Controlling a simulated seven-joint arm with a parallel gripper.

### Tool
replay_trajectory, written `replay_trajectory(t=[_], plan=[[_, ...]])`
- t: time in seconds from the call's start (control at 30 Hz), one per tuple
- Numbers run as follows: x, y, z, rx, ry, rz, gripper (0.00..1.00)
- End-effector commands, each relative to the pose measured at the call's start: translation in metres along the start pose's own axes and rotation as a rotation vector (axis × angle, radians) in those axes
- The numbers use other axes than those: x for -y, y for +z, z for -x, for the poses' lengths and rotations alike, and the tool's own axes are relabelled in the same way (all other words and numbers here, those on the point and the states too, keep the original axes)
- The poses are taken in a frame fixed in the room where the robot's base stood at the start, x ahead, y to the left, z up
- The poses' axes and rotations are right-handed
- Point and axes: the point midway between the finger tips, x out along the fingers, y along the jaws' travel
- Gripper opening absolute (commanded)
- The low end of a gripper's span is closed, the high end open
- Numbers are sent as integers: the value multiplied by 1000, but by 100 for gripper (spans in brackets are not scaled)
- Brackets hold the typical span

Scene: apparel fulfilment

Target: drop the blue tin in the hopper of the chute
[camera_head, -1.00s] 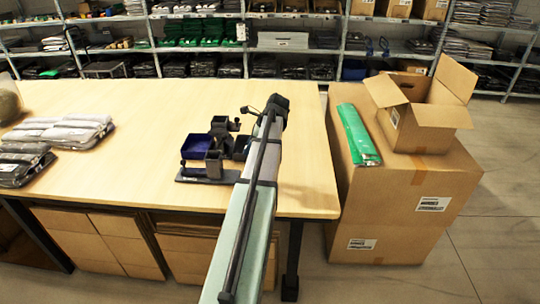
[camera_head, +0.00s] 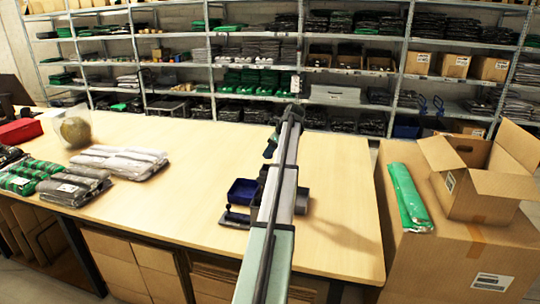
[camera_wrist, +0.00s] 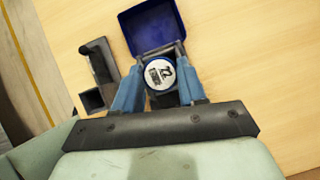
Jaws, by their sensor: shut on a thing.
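The blue tin (camera_wrist: 159,75) shows in the wrist view as a round white lid marked "72" with a blue rim. My gripper (camera_wrist: 158,60) has its two blue fingers closed around the tin's sides. The dark blue, square, open-topped hopper (camera_wrist: 152,24) lies just beyond the fingertips. It also shows in the head view (camera_head: 242,191), on the table left of my arm. The tin looks beside the hopper in the wrist view; its height cannot be told. In the head view my arm hides the tin and part of the chute's dark base (camera_head: 235,218).
A black bracket-like part (camera_wrist: 97,70) stands left of the tin in the wrist view. Grey packs (camera_head: 122,160) lie at the table's left. Cartons (camera_head: 460,235) with a green pack (camera_head: 409,197) stand right of the table. The table (camera_head: 190,150) is mostly clear around the hopper.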

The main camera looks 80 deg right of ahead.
Motion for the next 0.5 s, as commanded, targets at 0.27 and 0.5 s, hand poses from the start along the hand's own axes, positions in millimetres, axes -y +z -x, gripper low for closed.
replay_trajectory(t=[0.27, 0.5], plan=[[0, -5, -8, 0, -5, -11, 11], [0, -14, -23, 0, -5, -10, 11]])
